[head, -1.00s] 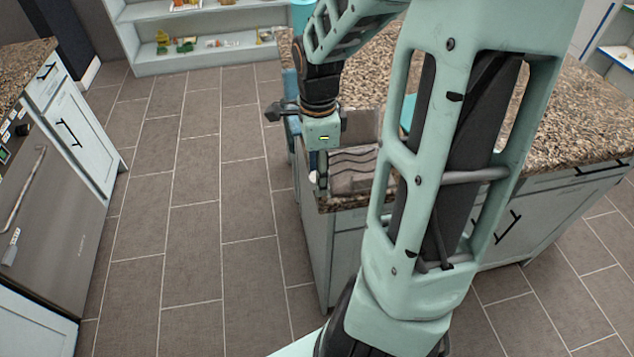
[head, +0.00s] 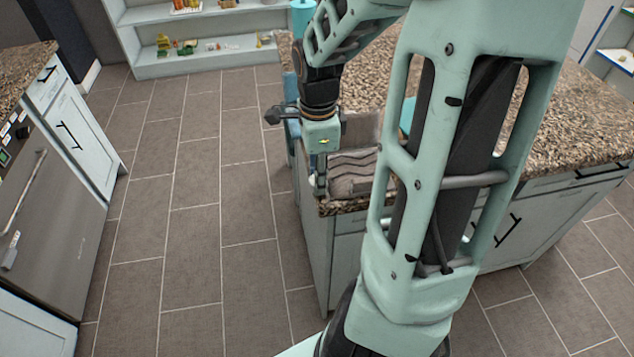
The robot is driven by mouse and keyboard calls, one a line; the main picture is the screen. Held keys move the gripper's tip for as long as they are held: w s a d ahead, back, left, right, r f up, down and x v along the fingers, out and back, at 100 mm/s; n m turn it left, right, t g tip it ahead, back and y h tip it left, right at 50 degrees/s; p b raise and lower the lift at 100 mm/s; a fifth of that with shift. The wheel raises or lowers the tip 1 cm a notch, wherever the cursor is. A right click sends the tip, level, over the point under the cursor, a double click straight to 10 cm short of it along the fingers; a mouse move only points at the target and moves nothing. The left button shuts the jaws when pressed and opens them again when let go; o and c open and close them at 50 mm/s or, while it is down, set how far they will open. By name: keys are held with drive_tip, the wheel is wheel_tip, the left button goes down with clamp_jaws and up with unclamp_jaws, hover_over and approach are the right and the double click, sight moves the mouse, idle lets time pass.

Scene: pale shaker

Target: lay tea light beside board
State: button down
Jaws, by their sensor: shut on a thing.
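My gripper (head: 319,180) points down at the near left corner of the granite counter. It is shut on a small pale thing (head: 312,181), taken to be the tea light; the fingers hide most of it. A flat grey-brown piece with dark wavy lines (head: 352,171) lies on the counter just right of the fingers. I cannot tell whether this is the board. A teal thing (head: 408,113) farther back on the counter is mostly hidden behind my arm.
The granite counter (head: 575,115) has wide bare room on the right. Blue items (head: 292,112) stand along its left edge. Tiled floor (head: 200,220) lies open to the left. A shelf with small items (head: 200,58) stands at the back, and a stove-side cabinet (head: 75,130) at the left.

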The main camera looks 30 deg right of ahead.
sight(313, 179)
drive_tip(key=shift+r+p, duration=0.45)
drive_tip(key=shift+r, duration=0.4)
drive_tip(key=shift+r+p, duration=1.1)
drive_tip(key=shift+r, duration=0.55)
drive_tip(key=shift+w+a+n, duration=0.35)
drive_tip(key=shift+a+n, duration=0.1)
drive_tip(key=shift+n, duration=0.45)
drive_tip(key=w+a+f+n+p, duration=0.1)
drive_tip(key=w+a+n+p, duration=0.1)
drive_tip(key=a+n, duration=0.3)
drive_tip(key=w+a+f+n+p, duration=0.1)
drive_tip(key=w+a+n, duration=0.3)
drive_tip(key=n, duration=1)
drive_tip(key=shift+w+a+p, duration=0.15)
drive_tip(key=shift+a+p, duration=0.35)
drive_tip(key=shift+a, duration=0.05)
